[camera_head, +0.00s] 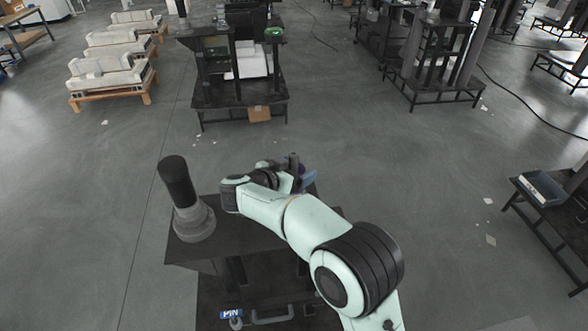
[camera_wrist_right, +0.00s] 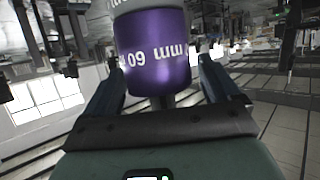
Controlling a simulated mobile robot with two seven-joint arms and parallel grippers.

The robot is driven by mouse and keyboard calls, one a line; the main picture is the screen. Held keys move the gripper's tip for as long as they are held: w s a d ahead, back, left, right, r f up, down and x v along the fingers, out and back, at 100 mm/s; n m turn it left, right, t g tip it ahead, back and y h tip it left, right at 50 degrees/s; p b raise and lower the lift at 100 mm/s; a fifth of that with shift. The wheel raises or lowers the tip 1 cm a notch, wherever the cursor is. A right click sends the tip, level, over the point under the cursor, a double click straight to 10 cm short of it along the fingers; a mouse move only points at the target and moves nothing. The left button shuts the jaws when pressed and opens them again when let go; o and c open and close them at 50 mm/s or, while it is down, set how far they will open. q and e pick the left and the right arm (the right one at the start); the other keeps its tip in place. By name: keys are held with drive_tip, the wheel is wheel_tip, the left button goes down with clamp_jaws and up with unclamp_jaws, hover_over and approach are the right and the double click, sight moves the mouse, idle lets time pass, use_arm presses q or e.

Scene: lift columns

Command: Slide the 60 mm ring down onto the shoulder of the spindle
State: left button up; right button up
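A dark upright cylinder on a wider grey stepped base, which looks like the spindle (camera_head: 178,182), stands at the left of the near dark table. My right arm reaches in from the lower right, and my right gripper (camera_head: 297,175) is at the table's far right side, well away from that cylinder. In the right wrist view a purple cylindrical piece marked 60 mm, seemingly the ring (camera_wrist_right: 158,58), stands between the fingers of my right gripper (camera_wrist_right: 162,70). A narrow gap shows at the right finger; contact at the left is unclear. My left gripper is out of view.
The near table's dark top (camera_head: 235,235) is bare between the cylinder and my arm. A bluish object (camera_head: 309,181) is partly hidden beside my right gripper. Dark workstations (camera_head: 240,95) and pallets (camera_head: 112,88) stand farther back, with open grey floor between.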

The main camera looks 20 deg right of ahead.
drive_tip(key=shift+s+a, duration=0.1)
drive_tip(key=v, duration=1.3)
drive_tip(key=shift+s+a, duration=0.1)
idle(0.4)
